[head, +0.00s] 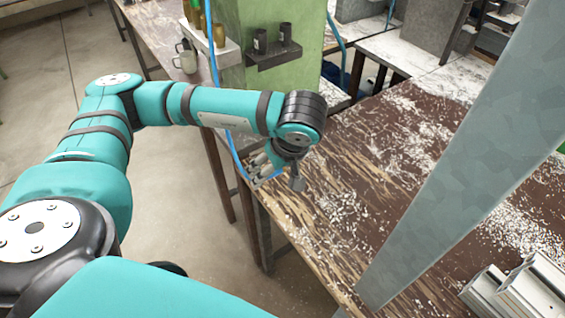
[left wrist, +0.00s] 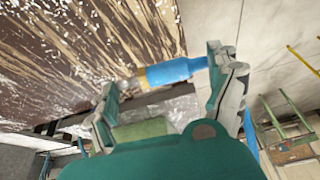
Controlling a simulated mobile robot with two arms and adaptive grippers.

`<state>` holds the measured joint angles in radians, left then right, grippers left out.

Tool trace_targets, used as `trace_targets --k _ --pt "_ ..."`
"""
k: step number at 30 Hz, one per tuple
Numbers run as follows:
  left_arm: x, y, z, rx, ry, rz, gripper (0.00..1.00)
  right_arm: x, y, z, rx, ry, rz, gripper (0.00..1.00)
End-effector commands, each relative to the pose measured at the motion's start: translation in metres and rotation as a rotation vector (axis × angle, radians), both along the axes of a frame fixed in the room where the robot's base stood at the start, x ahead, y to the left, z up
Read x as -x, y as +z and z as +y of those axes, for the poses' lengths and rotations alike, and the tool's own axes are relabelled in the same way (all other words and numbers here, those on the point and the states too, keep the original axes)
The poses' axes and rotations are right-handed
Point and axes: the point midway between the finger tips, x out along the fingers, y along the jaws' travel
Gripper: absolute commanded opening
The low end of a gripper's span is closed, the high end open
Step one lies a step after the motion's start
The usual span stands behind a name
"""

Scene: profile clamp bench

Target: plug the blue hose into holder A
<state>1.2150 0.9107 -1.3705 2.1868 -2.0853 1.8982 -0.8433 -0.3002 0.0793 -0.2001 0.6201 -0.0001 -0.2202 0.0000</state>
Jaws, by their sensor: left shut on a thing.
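The blue hose (head: 213,62) hangs from the top of the head view and runs down to my left gripper (head: 278,172). In the left wrist view my left gripper (left wrist: 163,82) is shut on the hose's blue plug (left wrist: 172,72), which lies crosswise between the fingers with its yellowish tip to the left. The gripper is in the air near the wooden table's left edge. Two dark cup-like holders, left (head: 260,41) and right (head: 285,34), stand on a bracket on the green pillar. Their labels are too small to read, so I cannot tell which is A. My right gripper is not in view.
The worn wooden table (head: 350,225) is strewn with white chips. A grey slanted post (head: 470,150) crosses the right side. Metal profiles (head: 535,290) lie at the lower right. A white shelf (head: 228,52) with brass-coloured pieces and hanging mugs (head: 186,60) is left of the holders.

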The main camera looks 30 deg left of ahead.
Motion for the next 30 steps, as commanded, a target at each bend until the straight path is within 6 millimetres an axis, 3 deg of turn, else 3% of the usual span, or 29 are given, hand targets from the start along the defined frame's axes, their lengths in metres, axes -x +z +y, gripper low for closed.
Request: trace_targets --k 30 --pt "0.047 -0.001 0.020 0.000 0.000 0.000 0.57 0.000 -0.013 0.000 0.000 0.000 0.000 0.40"
